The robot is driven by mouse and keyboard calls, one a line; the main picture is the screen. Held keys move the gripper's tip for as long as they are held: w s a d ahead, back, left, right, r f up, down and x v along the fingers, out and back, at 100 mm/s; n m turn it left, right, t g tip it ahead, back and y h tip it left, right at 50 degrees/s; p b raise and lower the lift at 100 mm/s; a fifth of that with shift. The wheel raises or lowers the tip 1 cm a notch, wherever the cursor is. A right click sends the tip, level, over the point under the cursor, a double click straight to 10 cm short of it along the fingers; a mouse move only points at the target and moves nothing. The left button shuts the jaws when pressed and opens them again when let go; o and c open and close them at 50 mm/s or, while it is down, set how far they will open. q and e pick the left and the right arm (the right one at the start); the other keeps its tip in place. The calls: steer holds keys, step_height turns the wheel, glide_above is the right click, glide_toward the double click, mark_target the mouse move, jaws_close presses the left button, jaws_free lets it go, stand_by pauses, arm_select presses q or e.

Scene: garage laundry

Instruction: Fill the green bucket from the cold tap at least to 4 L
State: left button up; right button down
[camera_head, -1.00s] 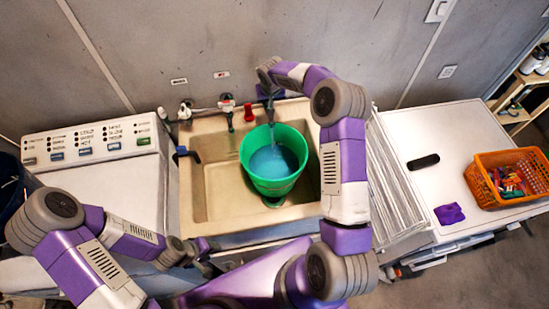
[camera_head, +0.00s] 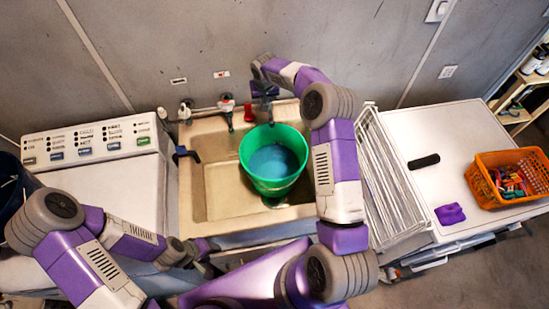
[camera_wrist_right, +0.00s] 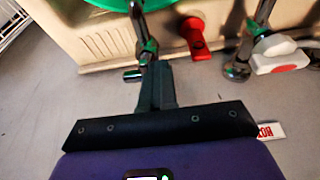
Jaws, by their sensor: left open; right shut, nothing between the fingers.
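The green bucket (camera_head: 250,176) stands upright in the right part of the sink, with bluish water (camera_head: 273,161) in it. Its level cannot be read against any mark. A grey tap (camera_wrist_right: 147,25) shows in the right wrist view, with the bucket's green rim (camera_wrist_right: 110,5) behind it. My right gripper (camera_wrist_right: 158,85) is shut and empty right by this tap; whether it touches cannot be told. In the head view it (camera_head: 264,92) is small and dark, above the bucket's far rim. My left gripper (camera_head: 207,250) is open at the sink's front edge, away from the bucket.
A red handle (camera_head: 249,113) and a white knob (camera_head: 226,103) sit left of the tap. A blue lever (camera_head: 186,153) is at the sink's left. A washer (camera_head: 110,185) stands left; a drying rack (camera_head: 385,180) and orange basket (camera_head: 485,190) are right.

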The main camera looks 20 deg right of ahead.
arm_select(q)
steer(key=w+r+p, duration=0.1)
steer(key=r+p, duration=0.1)
steer(key=p, duration=0.1)
steer(key=shift+w+d+r, duration=0.15)
steer(key=shift+w+r, duration=0.05)
arm_select(e)
steer(key=r, duration=0.4)
steer(key=shift+w+r, duration=0.1)
steer(key=shift+w, duration=0.2)
steer(key=shift+s+r, duration=0.1)
arm_select(q)
steer(key=shift+s, duration=0.15)
